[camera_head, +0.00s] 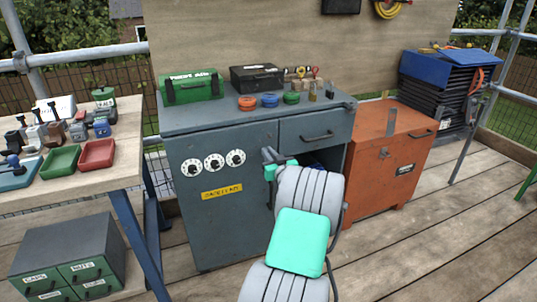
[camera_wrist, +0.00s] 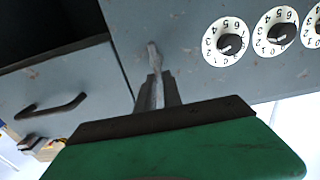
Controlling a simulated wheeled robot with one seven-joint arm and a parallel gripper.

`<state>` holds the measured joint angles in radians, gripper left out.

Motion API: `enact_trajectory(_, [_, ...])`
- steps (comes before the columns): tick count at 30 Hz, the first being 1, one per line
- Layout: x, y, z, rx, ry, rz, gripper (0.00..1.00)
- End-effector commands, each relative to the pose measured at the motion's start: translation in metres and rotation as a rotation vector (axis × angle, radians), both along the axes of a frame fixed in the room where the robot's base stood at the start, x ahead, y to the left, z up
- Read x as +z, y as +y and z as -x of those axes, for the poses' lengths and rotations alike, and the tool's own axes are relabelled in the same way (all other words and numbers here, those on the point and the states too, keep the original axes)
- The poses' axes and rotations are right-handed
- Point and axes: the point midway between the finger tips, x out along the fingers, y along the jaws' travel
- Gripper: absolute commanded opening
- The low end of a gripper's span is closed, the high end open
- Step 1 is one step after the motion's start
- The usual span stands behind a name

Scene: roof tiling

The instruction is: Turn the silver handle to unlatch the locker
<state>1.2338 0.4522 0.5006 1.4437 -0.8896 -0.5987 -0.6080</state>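The locker is the grey metal cabinet (camera_head: 222,225), with a closed door carrying a yellow label (camera_head: 222,191). The silver handle (camera_wrist: 152,50) sits near the door's edge in the wrist view. It is a short, narrow lever running down toward my fingertips. My gripper (camera_wrist: 157,88) is close in front of the door, its two fingers near together with the handle's lower end apparently between them. In the head view my gripper (camera_head: 268,160) is at the door's upper right, and my arm hides the handle and part of the door edge.
Three white dials (camera_head: 213,162) are on the door; they also show in the wrist view (camera_wrist: 228,42). A drawer (camera_head: 315,130) with a dark pull and an open dark compartment are to the right. An orange chest (camera_head: 390,165) stands at right, a wooden table (camera_head: 95,160) at left.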

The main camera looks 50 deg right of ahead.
Motion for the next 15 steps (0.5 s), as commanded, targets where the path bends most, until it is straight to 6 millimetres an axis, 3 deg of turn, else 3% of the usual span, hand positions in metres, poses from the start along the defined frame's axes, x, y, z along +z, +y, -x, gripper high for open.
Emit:
enact_trajectory(3, [0.0000,0.0001,-0.0001,0.000,0.000,0.000,0.00])
enact_trajectory(15, [-0.0001,0.0002,0.0000,0.000,0.000,0.000,0.00])
